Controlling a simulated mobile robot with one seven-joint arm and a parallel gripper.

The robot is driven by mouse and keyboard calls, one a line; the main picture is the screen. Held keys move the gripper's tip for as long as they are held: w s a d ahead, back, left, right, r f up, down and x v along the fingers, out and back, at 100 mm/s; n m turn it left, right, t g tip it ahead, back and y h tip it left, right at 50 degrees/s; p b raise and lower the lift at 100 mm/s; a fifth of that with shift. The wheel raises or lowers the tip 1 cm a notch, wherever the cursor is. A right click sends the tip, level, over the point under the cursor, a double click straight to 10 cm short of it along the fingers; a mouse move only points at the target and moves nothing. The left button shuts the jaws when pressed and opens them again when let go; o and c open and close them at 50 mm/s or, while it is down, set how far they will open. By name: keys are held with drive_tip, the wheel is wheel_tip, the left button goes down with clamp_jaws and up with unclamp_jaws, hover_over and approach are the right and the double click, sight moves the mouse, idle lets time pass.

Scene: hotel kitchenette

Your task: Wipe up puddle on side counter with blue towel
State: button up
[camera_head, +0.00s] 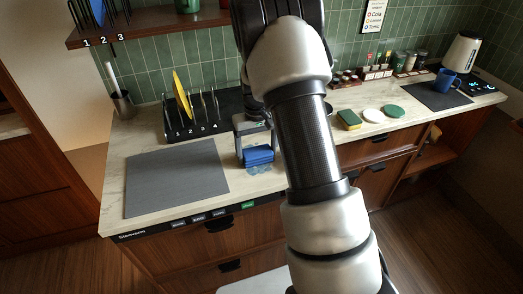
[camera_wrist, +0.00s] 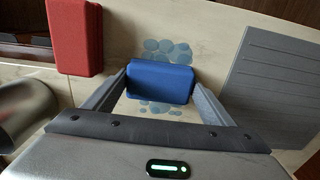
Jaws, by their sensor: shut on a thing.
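The blue towel (camera_head: 258,155) is a folded block held between the fingers of my gripper (camera_head: 255,147), low over the counter (camera_head: 130,150). In the wrist view the towel (camera_wrist: 159,82) sits between both fingertips, and my gripper (camera_wrist: 160,86) is shut on it. The puddle (camera_wrist: 168,50) is a cluster of pale blue round spots, showing on both sides of the towel. In the head view the puddle (camera_head: 262,169) shows at the towel's front edge. The towel covers the puddle's middle. I cannot tell whether the towel touches the surface.
A grey ribbed mat (camera_head: 178,176) lies left of the towel. A rack (camera_head: 190,122) with a yellow plate (camera_head: 181,95) stands behind the mat. A red block (camera_wrist: 75,38) and a metal cylinder (camera_wrist: 25,115) are near my gripper in the wrist view. A sponge (camera_head: 349,119) lies farther right.

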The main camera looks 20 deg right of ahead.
sight(248, 154)
drive_tip(key=shift+a+r, duration=0.1)
drive_tip(key=shift+a, duration=2.85)
drive_tip(key=shift+w, duration=0.95)
drive_tip(key=shift+d+f+b, duration=0.15)
drive_tip(key=shift+d, duration=0.9)
drive_tip(key=shift+d+f+b, duration=0.1)
drive_tip(key=shift+d+b, duration=0.05)
drive_tip(key=shift+d, duration=0.85)
drive_tip(key=shift+d+r, duration=0.2)
drive_tip(key=shift+d, duration=2.3)
drive_tip(key=shift+w+f, duration=0.1)
drive_tip(key=shift+w, duration=0.9)
drive_tip(key=shift+a, duration=4.65)
drive_tip(key=shift+d+r+p, duration=0.1)
drive_tip(key=shift+r+p, duration=1.55)
drive_tip(key=shift+r, duration=1.4)
